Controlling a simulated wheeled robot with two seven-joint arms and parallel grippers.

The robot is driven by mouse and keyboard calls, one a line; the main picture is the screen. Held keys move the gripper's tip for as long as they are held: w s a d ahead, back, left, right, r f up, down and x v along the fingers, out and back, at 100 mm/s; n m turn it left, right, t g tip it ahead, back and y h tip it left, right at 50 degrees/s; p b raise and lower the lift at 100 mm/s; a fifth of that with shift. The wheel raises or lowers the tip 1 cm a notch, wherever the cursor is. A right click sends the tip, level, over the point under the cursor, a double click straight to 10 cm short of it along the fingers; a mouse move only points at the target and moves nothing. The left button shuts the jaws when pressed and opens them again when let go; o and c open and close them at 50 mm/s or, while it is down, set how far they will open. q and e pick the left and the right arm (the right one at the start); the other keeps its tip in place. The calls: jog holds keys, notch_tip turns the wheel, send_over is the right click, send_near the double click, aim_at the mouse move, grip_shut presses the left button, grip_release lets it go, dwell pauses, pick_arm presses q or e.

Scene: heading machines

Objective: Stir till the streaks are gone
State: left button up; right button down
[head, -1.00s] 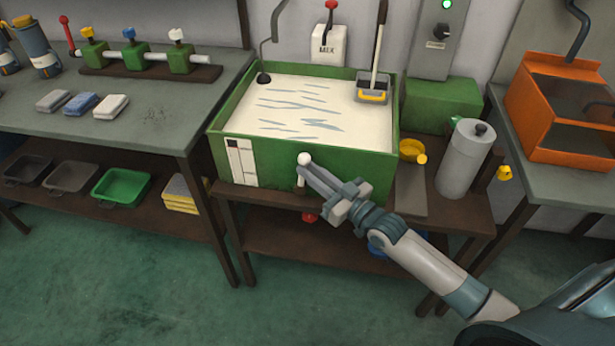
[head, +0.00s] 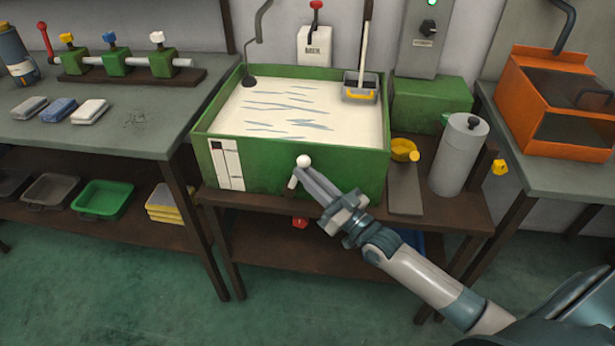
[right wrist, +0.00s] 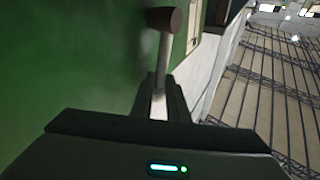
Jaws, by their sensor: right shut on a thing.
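A green vat (head: 265,152) holds cream liquid (head: 330,112) with several blue-grey streaks (head: 285,107) across it. On its front is a pale lever (head: 292,183) with a white ball (head: 303,161) above it, leaning slightly right. My right gripper (head: 308,178) is shut on this lever at the vat's front. In the right wrist view my fingers (right wrist: 160,100) close around a pale rod (right wrist: 162,60) with a brown end (right wrist: 164,19); how it joins the vat is hidden. A white box marked MIX (head: 315,48) with a red-knobbed lever is on the wall behind. My left gripper is not in view.
A long-handled yellow-and-grey tool (head: 360,88) rests at the vat's back right corner. A bent rod (head: 249,82) hangs at the back left. A grey canister (head: 456,155) and a yellow cup (head: 404,151) stand right of the vat. A bench (head: 160,125) is left, an orange machine (head: 540,110) right.

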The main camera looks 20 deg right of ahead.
jog(key=c, duration=2)
grip_release()
jog(key=shift+s, duration=0.1)
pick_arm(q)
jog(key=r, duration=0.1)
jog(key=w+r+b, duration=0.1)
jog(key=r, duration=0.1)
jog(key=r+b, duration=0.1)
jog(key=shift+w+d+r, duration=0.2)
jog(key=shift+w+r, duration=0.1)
pick_arm(e)
jog(key=v, duration=1.7)
jog(key=shift+s, duration=0.15)
